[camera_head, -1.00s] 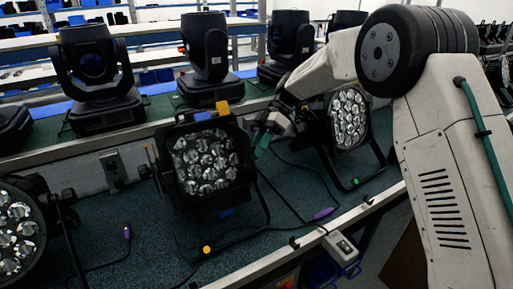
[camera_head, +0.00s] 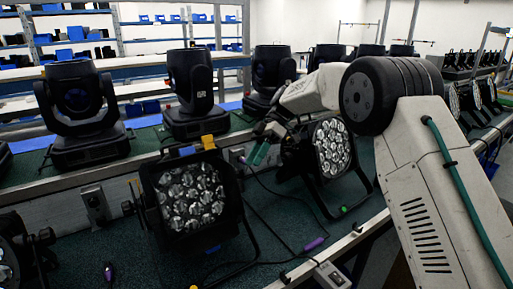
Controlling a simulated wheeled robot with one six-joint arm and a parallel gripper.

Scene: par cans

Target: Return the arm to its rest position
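My arm comes in from the right, bends at a black elbow joint, and reaches left and down over the bench. My gripper (camera_head: 264,140) is at the arm's far end, between two par cans and above the bench; it is small and dark here, and its fingers cannot be made out. One par can (camera_head: 190,198) with a round-lens face stands on the green bench (camera_head: 130,250) left of my gripper. A second par can (camera_head: 331,147) stands right of it, close to my forearm. A third par can (camera_head: 8,262) is cut off at the left edge.
Moving-head lights (camera_head: 80,115) stand in a row on a shelf behind the par cans. Cables with purple connectors (camera_head: 314,244) lie on the bench. A power socket (camera_head: 95,205) is on the back rail. The bench's front edge runs below my arm. Blue-binned shelving (camera_head: 75,33) stands behind.

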